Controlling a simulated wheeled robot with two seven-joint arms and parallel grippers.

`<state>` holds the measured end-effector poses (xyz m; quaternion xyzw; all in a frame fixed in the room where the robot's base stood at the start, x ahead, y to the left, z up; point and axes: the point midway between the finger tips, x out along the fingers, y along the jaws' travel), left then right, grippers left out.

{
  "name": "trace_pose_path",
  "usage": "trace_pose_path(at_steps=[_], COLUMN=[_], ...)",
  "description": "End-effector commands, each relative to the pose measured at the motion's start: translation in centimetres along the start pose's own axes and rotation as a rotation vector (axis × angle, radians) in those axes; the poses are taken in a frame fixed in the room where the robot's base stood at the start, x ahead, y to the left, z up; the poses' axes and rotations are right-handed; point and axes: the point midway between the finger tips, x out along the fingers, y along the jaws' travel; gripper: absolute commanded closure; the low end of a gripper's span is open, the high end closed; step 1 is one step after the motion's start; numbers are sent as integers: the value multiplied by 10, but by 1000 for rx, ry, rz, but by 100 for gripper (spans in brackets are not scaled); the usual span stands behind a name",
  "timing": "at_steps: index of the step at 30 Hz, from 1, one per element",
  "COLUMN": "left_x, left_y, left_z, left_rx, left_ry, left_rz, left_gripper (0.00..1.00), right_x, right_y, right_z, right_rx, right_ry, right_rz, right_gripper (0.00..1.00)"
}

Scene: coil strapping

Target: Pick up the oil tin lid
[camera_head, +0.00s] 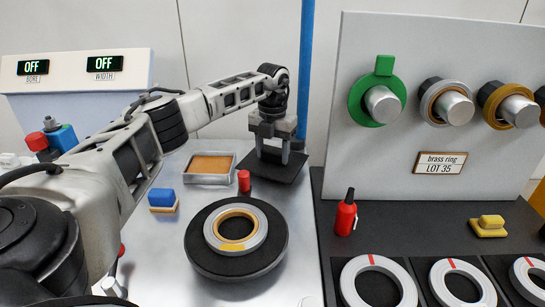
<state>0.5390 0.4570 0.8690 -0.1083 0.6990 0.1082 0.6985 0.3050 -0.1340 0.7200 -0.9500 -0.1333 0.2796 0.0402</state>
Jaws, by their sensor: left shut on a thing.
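My left gripper (275,142) points down at the back of the bench and is shut on a small grey part, which I take to be the oil tin lid's grip. A dark square plate (285,173) shows directly below the fingers. I cannot tell whether it is the lid itself or a mat under it, or whether there is a gap. The open oil tin (209,179), a shallow grey rectangular tin with an amber surface, stands just left of the plate. My right gripper is not in view.
A dark round turntable (208,262) with grey and brass rings stands in front. A red cylinder (244,181) and a blue-topped block (162,199) are near the tin. A blue post (306,60) rises behind the gripper. A grey panel (400,40) with pegs stands right.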

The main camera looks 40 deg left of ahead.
Motion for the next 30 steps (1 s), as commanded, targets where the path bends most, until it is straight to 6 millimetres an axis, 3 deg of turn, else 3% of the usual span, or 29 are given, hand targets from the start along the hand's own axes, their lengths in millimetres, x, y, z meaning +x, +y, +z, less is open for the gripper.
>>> trace_pose_path(at_steps=[5,12,21,30], left_x=[-27,-79,-102,-114], left_y=[-2,-14,-33,-41], left_z=[-8,-51,-109,-133], left_rx=[3,2,2,-1], left_ry=[-3,-7,-3,0], left_rz=[-1,1,1,0], left_gripper=[69,69,69,69], right_x=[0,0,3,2], right_y=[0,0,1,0], right_z=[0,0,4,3], right_rx=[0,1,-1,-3], right_ry=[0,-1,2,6], right_rz=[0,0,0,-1], right_gripper=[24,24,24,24])
